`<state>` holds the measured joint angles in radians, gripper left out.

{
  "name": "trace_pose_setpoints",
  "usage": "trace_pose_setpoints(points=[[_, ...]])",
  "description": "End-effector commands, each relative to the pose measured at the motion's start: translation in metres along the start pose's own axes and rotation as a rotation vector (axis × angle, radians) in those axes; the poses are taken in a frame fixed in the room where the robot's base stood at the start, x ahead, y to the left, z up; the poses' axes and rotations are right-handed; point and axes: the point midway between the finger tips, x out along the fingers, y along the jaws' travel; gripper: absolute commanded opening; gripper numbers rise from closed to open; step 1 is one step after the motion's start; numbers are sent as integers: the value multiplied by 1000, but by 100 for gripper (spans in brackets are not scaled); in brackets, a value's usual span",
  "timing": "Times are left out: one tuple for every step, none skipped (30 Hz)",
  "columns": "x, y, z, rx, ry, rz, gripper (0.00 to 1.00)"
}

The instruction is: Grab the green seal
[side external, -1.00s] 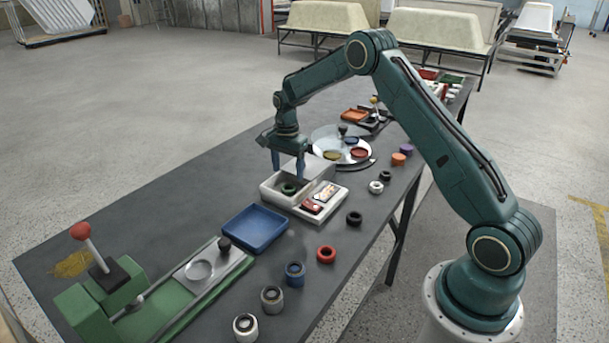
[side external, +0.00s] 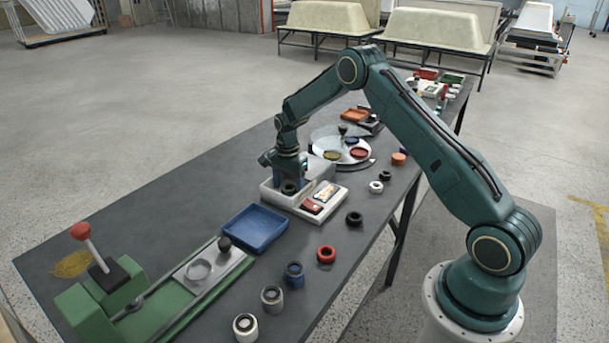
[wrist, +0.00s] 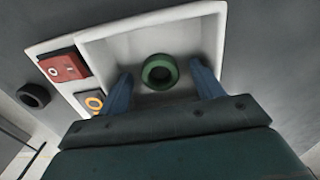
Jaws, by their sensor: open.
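The green seal (wrist: 160,72) is a ring lying in the open white box (wrist: 210,30). In the side external view the seal (side external: 289,188) is partly covered by my gripper. My gripper (wrist: 162,78) is open, with its blue fingers to the left and right of the seal in the wrist view. The fingers are apart from each other and nothing is held. In the side external view my gripper (side external: 290,182) is down in the box, pointing downward.
Beside the box are a red switch (wrist: 63,68) and an orange-marked button (wrist: 94,102). A blue tray (side external: 255,229), a red ring (side external: 326,254) and a black ring (side external: 354,218) stand nearby on the table. A round plate with coloured rings (side external: 345,156) is behind the box.

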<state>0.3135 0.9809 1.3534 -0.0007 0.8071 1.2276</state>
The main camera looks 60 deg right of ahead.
Motion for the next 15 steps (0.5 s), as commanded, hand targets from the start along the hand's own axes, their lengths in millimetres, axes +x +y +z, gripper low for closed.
trace_pose_setpoints(points=[[0, 0, 0, 0, 0, 0, 66], [0, 0, 0, 0, 0, 0, 66], [0, 0, 0, 0, 0, 0, 66], [0, 0, 0, 0, 0, 0, 66], [0, 0, 0, 0, 0, 0, 66], [0, 0, 0, 0, 0, 0, 66], [0, 0, 0, 0, 0, 0, 66], [0, 0, 0, 0, 0, 0, 66], [0, 0, 0, 0, 0, 0, 66], [0, 0, 0, 0, 0, 0, 66], [0, 0, 0, 0, 0, 0, 66], [0, 0, 0, 0, 0, 0, 66], [0, 0, 0, 0, 0, 0, 66], [0, 0, 0, 0, 0, 0, 66], [0, 0, 0, 0, 0, 0, 58]])
